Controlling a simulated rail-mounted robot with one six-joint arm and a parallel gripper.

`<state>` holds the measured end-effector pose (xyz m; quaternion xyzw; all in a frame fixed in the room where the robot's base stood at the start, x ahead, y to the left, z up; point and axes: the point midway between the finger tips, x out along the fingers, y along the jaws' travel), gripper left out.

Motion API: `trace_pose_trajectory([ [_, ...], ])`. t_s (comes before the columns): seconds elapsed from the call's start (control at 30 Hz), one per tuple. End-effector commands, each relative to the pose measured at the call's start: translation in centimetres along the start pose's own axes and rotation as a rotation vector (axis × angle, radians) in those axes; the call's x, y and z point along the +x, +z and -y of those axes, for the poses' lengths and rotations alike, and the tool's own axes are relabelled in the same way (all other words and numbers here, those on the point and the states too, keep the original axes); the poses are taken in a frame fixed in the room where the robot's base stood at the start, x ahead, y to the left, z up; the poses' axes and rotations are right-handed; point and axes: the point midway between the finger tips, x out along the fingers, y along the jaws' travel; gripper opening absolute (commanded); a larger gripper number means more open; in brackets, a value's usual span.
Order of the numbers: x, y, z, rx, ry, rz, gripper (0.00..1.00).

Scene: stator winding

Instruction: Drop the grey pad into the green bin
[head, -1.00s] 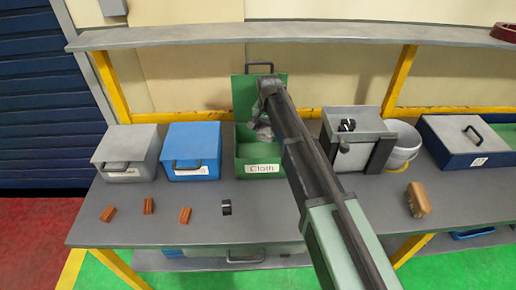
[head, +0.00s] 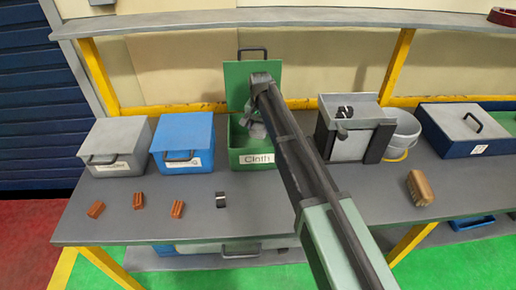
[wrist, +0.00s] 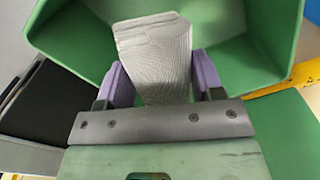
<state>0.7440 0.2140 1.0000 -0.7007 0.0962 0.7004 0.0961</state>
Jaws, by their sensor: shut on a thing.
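The green bin (head: 236,150) stands on the bench with its lid raised at the back and a "Cloth" label on its front. In the wrist view its open inside and rim (wrist: 75,50) surround the upper part of the picture. My gripper (wrist: 158,82) is shut on the grey pad (wrist: 152,50), which sits between the two purple fingers and points into the bin's mouth. In the head view my arm hides part of the bin, and the gripper with the pad shows small over its opening (head: 254,126).
A closed blue bin (head: 184,140) and a closed grey bin (head: 116,146) stand left of the green bin. A grey box (head: 346,142) and a bucket (head: 404,132) stand to its right. Several reddish blocks (head: 138,200) and a brush (head: 420,188) lie nearer the front edge.

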Motion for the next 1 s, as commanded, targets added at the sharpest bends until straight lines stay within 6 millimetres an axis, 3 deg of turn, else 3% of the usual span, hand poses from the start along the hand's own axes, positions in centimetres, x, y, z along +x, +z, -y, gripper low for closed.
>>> trace_pose_trajectory([
  [0.07,-0.1,0.0,0.0,0.000,0.000,0.000,0.39],
  [0.1,-0.1,0.0,0.0,0.000,0.000,0.000,0.67],
  [0.27,-0.1,0.0,0.0,0.000,0.000,0.000,0.91],
  [0.63,-1.1,0.0,0.0,0.000,0.000,0.000,0.91],
  [0.77,-3.5,0.0,0.0,0.000,0.000,0.000,0.91],
  [1.0,-9.6,0.0,0.0,0.000,0.000,0.000,0.91],
])
